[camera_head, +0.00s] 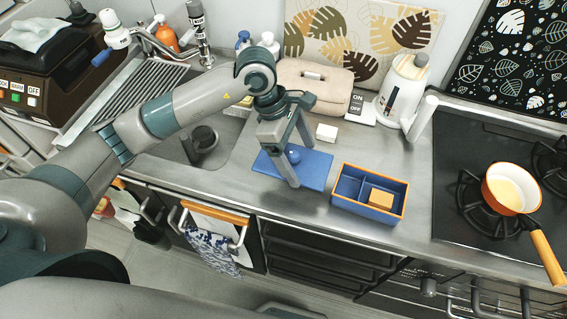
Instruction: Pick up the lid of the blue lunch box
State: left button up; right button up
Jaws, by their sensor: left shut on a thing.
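The blue lunch box lid (316,174) is a flat blue plate with a round blue knob (294,155), left of the open box. My left gripper (298,163) comes down from above and is shut on the lid at its knob. One finger hides part of the lid. I cannot tell whether the lid touches the counter or is slightly raised. The blue lunch box (345,203) stands open to the right, with an orange rim, a divider and an orange-topped block (381,197) inside. My right gripper is not in view.
A small white block (327,132) lies behind the lid. A beige bag (313,87) and a white kettle (400,88) stand at the back. The sink (218,175) is left. An orange pan (510,190) sits on the stove at right. The counter's front edge is close to the box.

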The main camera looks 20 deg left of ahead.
aim_at(320, 169)
pick_arm(q)
jog(key=d+r, duration=0.1)
jog(key=d+r+b, duration=0.1)
jog(key=d, duration=0.3)
jog(key=shift+s+d+r+b, duration=0.15)
jog(key=shift+s+r+b, duration=0.05)
jog(key=shift+r+b, duration=0.2)
jog(key=shift+s+d+r, duration=0.1)
jog(key=shift+d+r, duration=0.65)
jog(key=shift+d, duration=0.2)
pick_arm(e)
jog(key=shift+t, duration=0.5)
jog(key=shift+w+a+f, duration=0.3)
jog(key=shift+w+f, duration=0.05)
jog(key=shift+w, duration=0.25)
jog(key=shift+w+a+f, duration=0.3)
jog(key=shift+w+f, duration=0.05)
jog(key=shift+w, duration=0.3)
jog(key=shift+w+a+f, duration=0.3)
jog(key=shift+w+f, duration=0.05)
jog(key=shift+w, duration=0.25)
